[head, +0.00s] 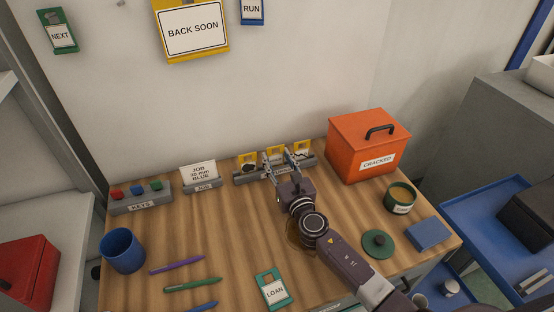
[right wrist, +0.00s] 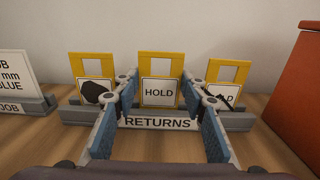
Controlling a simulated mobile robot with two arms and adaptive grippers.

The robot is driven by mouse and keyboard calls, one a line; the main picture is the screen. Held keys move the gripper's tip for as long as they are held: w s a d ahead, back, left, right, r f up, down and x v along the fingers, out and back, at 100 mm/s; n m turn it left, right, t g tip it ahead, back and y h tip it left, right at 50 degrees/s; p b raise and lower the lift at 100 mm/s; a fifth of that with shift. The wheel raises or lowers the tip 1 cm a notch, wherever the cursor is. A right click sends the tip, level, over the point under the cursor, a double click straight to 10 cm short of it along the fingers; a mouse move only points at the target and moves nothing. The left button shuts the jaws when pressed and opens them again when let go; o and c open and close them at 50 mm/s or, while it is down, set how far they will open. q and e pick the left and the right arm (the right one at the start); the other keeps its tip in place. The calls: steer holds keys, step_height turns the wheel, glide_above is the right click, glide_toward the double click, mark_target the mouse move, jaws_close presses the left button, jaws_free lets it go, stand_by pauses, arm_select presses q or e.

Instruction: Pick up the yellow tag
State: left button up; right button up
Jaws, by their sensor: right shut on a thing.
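Three yellow tags stand upright in a grey rack labelled RETURNS (right wrist: 240,122) at the back of the wooden table. The middle yellow tag (right wrist: 161,64) has a clean HOLD face. The left yellow tag (right wrist: 91,67) carries a black blot, and the right yellow tag (right wrist: 228,71) has a dark mark over its lettering. My right gripper (right wrist: 159,90) is shut on the middle yellow tag, with a finger at each side edge; the tag still stands at the rack. In the head view my right gripper (head: 284,160) partly hides the rack. My left gripper is not in view.
An orange CRACKED box (head: 360,140) stands close to the rack's right. A JOB card holder (head: 200,178) and a KEYS rack (head: 140,200) stand to its left. A blue mug (head: 122,250), pens, a green LOAN tag (head: 272,288) and a green tin (head: 399,198) are nearer.

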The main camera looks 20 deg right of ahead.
step_height(320, 180, up, 20)
steer(key=p, duration=0.8)
steer(key=shift+f, duration=0.2)
